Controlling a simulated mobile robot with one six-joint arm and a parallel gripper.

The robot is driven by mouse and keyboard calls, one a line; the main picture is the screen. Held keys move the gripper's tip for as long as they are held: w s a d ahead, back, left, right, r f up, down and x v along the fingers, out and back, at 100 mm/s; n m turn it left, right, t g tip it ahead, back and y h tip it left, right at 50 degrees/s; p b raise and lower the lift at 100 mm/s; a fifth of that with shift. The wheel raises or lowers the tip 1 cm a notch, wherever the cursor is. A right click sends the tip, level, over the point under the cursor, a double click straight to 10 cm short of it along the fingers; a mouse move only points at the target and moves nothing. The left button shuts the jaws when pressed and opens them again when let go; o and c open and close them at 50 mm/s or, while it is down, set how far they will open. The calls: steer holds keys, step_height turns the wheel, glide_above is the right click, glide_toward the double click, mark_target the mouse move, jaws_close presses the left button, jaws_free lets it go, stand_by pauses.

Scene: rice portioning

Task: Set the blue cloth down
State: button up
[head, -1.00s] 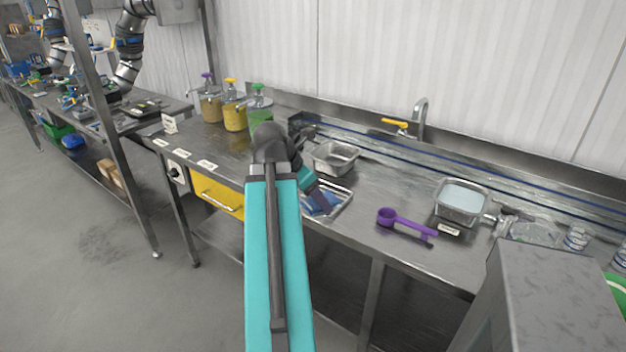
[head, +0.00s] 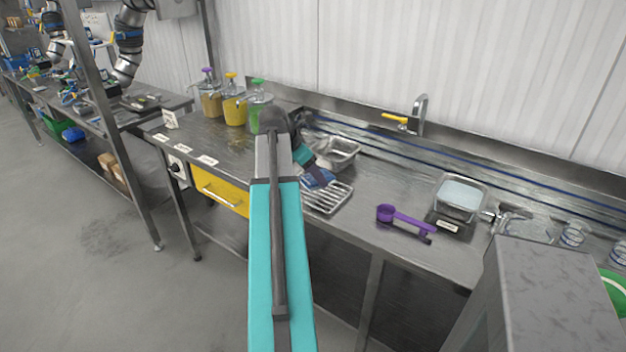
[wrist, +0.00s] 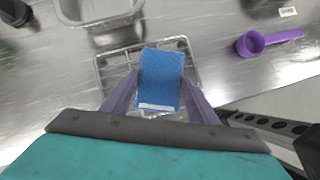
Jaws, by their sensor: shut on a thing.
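The blue cloth (wrist: 162,78) is between the two fingers of my gripper (wrist: 160,92) in the wrist view. My gripper is shut on it. The cloth hangs above a wire rack tray (wrist: 187,50), whose rim and bars show around it. In the head view the blue cloth (head: 318,178) shows over the back part of the rack (head: 328,200), partly hidden by my arm. The front bars of the rack are bare. I cannot tell whether the cloth touches the rack.
A metal pan (head: 338,152) stands behind the rack. A purple scoop (head: 400,219) lies to the right. Several pump jars (head: 235,108) stand at the back left. The counter between rack and scoop is clear.

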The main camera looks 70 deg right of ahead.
mark_target(310, 175)
steer(key=shift+w+d, duration=0.2)
steer(key=shift+d, duration=0.3)
steer(key=shift+w+d, duration=0.1)
steer(key=shift+d, duration=0.15)
steer(key=shift+w+d+f, duration=0.1)
steer(key=shift+d+f, duration=0.05)
steer(key=shift+f, duration=0.05)
steer(key=shift+f+p, duration=0.55)
steer(key=shift+f, duration=1.1)
steer(key=shift+f, duration=0.1)
steer(key=o, duration=0.9)
steer(key=shift+o, duration=0.2)
